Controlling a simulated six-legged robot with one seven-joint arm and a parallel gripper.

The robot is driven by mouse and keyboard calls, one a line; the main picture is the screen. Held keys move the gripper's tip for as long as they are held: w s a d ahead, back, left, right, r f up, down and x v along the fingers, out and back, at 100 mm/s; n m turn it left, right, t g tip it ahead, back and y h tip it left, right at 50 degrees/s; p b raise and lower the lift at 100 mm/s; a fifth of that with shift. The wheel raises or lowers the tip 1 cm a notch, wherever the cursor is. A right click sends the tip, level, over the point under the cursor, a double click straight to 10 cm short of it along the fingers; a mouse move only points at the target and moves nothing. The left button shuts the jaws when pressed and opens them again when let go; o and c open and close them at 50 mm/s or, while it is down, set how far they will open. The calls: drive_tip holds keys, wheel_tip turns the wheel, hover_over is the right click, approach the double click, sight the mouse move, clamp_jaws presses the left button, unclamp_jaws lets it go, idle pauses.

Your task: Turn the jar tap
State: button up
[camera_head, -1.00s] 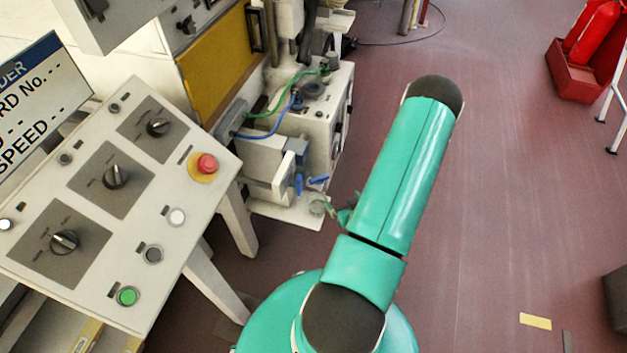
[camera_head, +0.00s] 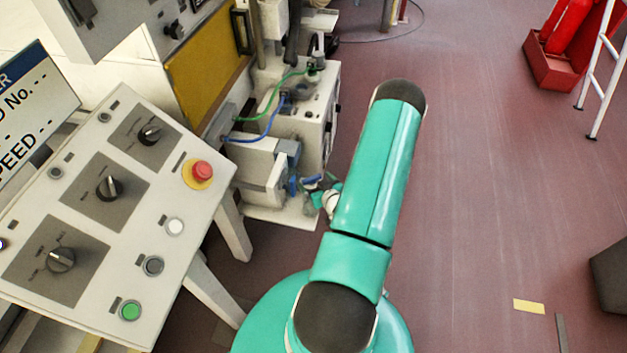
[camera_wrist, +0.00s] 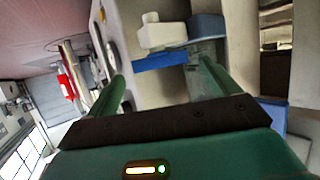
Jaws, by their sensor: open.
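A blue bar (camera_wrist: 160,62), which looks like the tap's handle, lies level across the wrist view below a white block (camera_wrist: 163,36). My gripper (camera_wrist: 162,73) is open, with one green finger on each side of the bar's span. I see nothing held, and cannot tell whether a finger touches the bar. In the head view, small blue parts (camera_head: 293,185) show at the low front of the white machine (camera_head: 262,170). My gripper is beside them, mostly hidden behind my arm. The jar itself is not clearly seen.
A sloped control panel (camera_head: 105,215) with knobs and a red button (camera_head: 202,171) stands at left. Green and blue hoses (camera_head: 262,133) run over the machine. A red extinguisher stand (camera_head: 553,70) is at far right. The floor right of my arm is open.

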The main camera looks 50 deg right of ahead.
drive_tip(key=shift+x, duration=1)
drive_tip(key=c, duration=1)
drive_tip(key=shift+n+y, duration=0.3)
drive_tip(key=n+y, duration=0.2)
drive_tip(key=y, duration=0.1)
drive_tip(key=n+t+y, duration=0.1)
drive_tip(key=n, duration=0.1)
drive_tip(key=shift+s+d+y, duration=0.1)
drive_tip(key=shift+d+y, duration=0.25)
drive_tip(key=shift+y, duration=0.05)
drive_tip(key=n+y, duration=0.1)
drive_tip(key=y, duration=0.1)
drive_tip(key=n+y, duration=0.3)
drive_tip(key=n, duration=0.1)
drive_tip(key=shift+d+f+g+y, duration=0.1)
drive_tip(key=shift+d+g+y, duration=0.2)
drive_tip(key=shift+g+y, duration=0.1)
drive_tip(key=shift+n, duration=0.3)
drive_tip(key=o, duration=1)
